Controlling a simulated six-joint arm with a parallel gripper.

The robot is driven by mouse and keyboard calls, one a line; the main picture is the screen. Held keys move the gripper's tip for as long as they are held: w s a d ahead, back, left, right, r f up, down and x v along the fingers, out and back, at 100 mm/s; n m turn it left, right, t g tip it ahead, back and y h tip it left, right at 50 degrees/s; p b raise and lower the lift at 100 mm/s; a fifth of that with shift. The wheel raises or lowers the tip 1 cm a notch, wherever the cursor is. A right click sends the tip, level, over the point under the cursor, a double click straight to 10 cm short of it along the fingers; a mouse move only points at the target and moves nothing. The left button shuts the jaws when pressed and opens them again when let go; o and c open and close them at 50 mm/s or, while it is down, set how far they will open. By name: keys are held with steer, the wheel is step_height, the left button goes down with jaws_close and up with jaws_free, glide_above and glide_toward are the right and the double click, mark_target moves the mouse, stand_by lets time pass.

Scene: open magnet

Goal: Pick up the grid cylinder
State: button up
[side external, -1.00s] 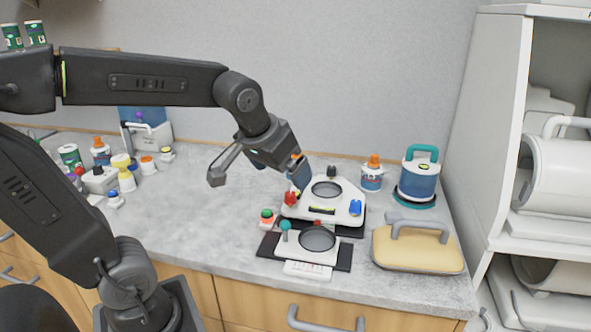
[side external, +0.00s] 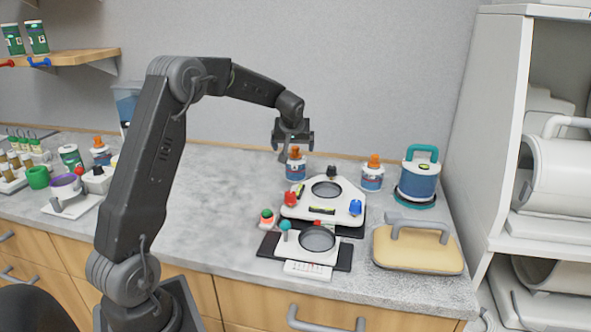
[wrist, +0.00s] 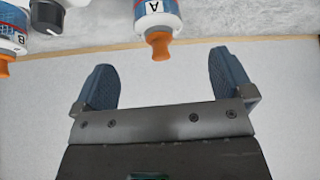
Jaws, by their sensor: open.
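A blue cylinder (side external: 420,178) with a teal handle on top and a teal ring base stands at the back right of the counter in the side view. I cannot make out a grid pattern on it, so I cannot tell whether it is the grid cylinder. My gripper (side external: 292,153) is above the back of the counter, well left of that cylinder. In the wrist view, my gripper (wrist: 163,78) has its two blue fingers wide apart with nothing between them. The blue cylinder does not show in the wrist view.
An orange-capped bottle (side external: 296,167) marked A stands close to my gripper; it also shows in the wrist view (wrist: 158,20). Another orange-capped bottle (side external: 373,178) stands to its right. White plates (side external: 324,203) and a yellow pad (side external: 418,250) lie in front. The middle-left counter is clear.

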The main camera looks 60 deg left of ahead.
mark_target(295, 157)
steer(key=x, duration=0.5)
steer(key=shift+w+x, duration=0.2)
steer(key=shift+x, duration=1)
steer(key=shift+w+x, duration=0.15)
steer(key=shift+x, duration=1)
steer(key=shift+a+r, duration=0.1)
steer(key=shift+r, duration=0.1)
steer(key=shift+c, duration=0.4)
steer(key=c, duration=1)
steer(key=shift+c, duration=0.4)
steer(key=shift+r, duration=0.15)
